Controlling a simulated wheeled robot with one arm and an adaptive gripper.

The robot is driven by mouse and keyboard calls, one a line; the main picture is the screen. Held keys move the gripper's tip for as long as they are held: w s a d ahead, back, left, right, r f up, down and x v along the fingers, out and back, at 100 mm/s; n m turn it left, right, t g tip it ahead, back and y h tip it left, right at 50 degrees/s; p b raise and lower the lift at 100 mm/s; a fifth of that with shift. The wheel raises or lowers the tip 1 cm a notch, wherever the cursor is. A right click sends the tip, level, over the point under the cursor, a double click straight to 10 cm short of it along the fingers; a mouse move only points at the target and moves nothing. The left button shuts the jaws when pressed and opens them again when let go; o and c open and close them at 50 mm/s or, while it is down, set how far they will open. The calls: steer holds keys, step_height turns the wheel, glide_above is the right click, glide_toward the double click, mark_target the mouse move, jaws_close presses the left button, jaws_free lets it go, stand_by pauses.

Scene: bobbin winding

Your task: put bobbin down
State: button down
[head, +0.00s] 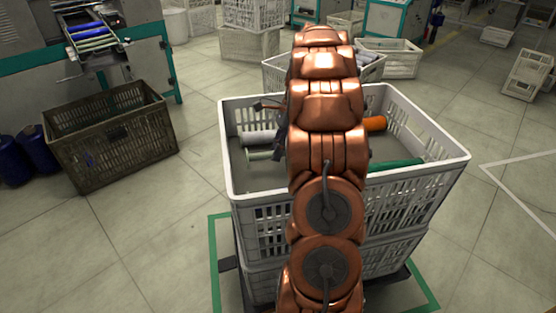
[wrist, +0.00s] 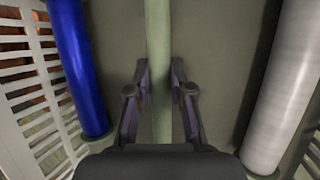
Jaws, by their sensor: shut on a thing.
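A pale green bobbin (wrist: 159,60) runs lengthwise between the two fingers of my gripper (wrist: 160,82) in the wrist view. The fingers are shut on it. In the head view my gripper (head: 281,142) is inside the white crate (head: 455,160), mostly hidden behind my copper arm, and the end of the pale green bobbin (head: 261,154) shows left of it. The bobbin is low in the crate, near the grey floor; I cannot tell whether it touches. A blue bobbin (wrist: 78,65) lies to its left and a light grey bobbin (wrist: 285,90) to its right.
An orange bobbin (head: 375,123) and a green bobbin (head: 397,164) lie right of my arm in the crate. The crate's slatted wall (wrist: 28,90) is close on the left in the wrist view. A dark brown crate (head: 110,140) stands on the floor at left.

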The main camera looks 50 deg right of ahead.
steer(key=shift+f, duration=1.35)
steer(key=c, duration=1)
jaws_free()
steer(key=shift+f, duration=0.15)
steer(key=shift+c, duration=0.2)
steer(key=p+v, duration=0.3)
steer(key=v, duration=0.9)
steer(key=shift+r, duration=0.2)
